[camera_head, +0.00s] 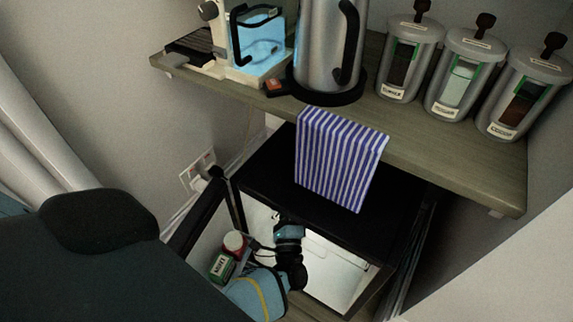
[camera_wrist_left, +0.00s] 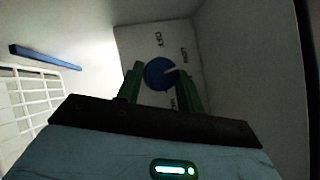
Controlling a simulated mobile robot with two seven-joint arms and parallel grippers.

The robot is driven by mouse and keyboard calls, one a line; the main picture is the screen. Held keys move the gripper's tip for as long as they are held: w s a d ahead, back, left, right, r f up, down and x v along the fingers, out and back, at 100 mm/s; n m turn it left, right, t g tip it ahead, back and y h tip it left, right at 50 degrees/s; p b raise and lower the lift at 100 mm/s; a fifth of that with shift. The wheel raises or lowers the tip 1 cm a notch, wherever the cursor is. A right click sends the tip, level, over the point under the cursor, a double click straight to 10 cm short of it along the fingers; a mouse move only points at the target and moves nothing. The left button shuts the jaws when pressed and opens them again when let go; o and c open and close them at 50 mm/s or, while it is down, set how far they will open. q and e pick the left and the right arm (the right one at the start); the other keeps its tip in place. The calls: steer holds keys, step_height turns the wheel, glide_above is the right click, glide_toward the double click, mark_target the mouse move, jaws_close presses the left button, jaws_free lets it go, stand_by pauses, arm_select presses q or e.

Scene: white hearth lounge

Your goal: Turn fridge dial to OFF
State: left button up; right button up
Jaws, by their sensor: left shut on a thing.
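In the left wrist view, the round blue fridge dial (camera_wrist_left: 158,73) is on a pale panel inside the fridge. It has a pale pointer mark toward its upper right and small dark labels around it, too blurred to read surely. My left gripper (camera_wrist_left: 161,82) has a green finger on each side of the dial and is shut on it. In the head view, the black fridge (camera_head: 265,180) stands open under the shelf, and my left arm reaches into its white interior. The dial and my left fingertips are hidden there. My right gripper is not in view.
A striped cloth (camera_head: 338,160) hangs over the shelf (camera_head: 440,150) edge above the fridge. The shelf holds a kettle (camera_head: 322,45), a coffee machine (camera_head: 222,45) and canisters (camera_head: 466,75). A white rack (camera_wrist_left: 30,100) is left inside.

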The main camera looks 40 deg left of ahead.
arm_select(q)
steer(key=shift+c, duration=0.5)
steer(key=n+g+p, duration=0.1)
steer(key=p, duration=0.1)
steer(key=n+g+h+p, duration=0.1)
steer(key=n+p, duration=0.1)
steer(key=n+g+p, duration=0.1)
steer(key=n+p, duration=0.1)
steer(key=shift+d+r+p, duration=0.1)
steer(key=shift+r+p, duration=0.15)
steer(key=shift+p, duration=0.1)
steer(key=o, duration=0.9)
steer(key=shift+o, duration=0.5)
steer(key=shift+s, duration=0.1)
